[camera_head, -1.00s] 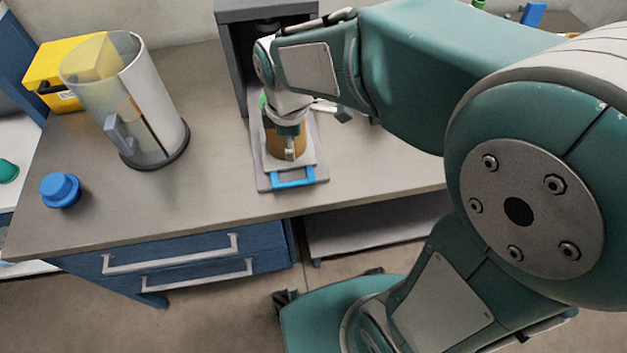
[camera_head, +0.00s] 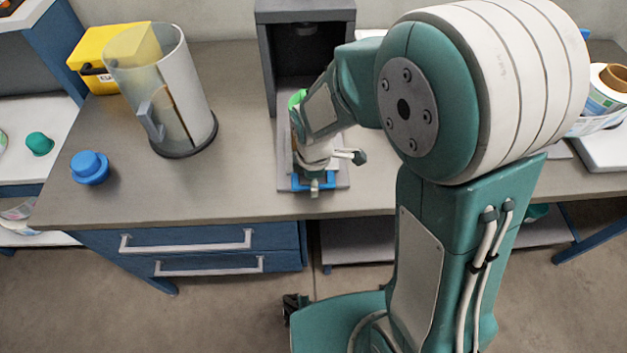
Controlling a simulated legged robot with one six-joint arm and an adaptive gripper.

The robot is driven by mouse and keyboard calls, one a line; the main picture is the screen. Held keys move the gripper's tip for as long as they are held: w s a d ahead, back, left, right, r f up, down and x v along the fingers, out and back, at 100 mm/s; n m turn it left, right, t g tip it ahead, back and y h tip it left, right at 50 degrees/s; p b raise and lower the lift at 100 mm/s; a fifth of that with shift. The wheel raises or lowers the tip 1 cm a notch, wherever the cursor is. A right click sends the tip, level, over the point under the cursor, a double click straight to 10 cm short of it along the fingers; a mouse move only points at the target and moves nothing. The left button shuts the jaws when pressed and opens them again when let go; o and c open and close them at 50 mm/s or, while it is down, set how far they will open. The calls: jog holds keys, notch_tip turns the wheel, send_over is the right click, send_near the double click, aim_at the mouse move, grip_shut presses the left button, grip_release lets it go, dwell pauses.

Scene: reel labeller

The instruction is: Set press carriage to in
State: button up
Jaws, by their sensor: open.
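The grey press (camera_head: 264,65) stands at the back of the bench. Its carriage (camera_head: 285,178) is a flat grey plate that reaches out of the press opening towards the bench front. A blue handle (camera_head: 299,181) is at the carriage's front end. Something with a green top (camera_head: 297,97) shows behind my wrist, mostly hidden. My gripper (camera_head: 316,188) is open and points down at the blue handle, in front of it in the picture. I cannot tell whether it touches the handle. My wrist hides much of the carriage.
A clear and grey cylinder (camera_head: 190,90) stands left of the press, with a yellow box (camera_head: 92,75) behind it. A blue knob-like piece (camera_head: 90,168) lies at the bench's left. The bench top between cylinder and carriage is clear. Labels in a holder (camera_head: 597,122) are at right.

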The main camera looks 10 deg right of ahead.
jog(key=shift+f, duration=0.1)
grip_shut()
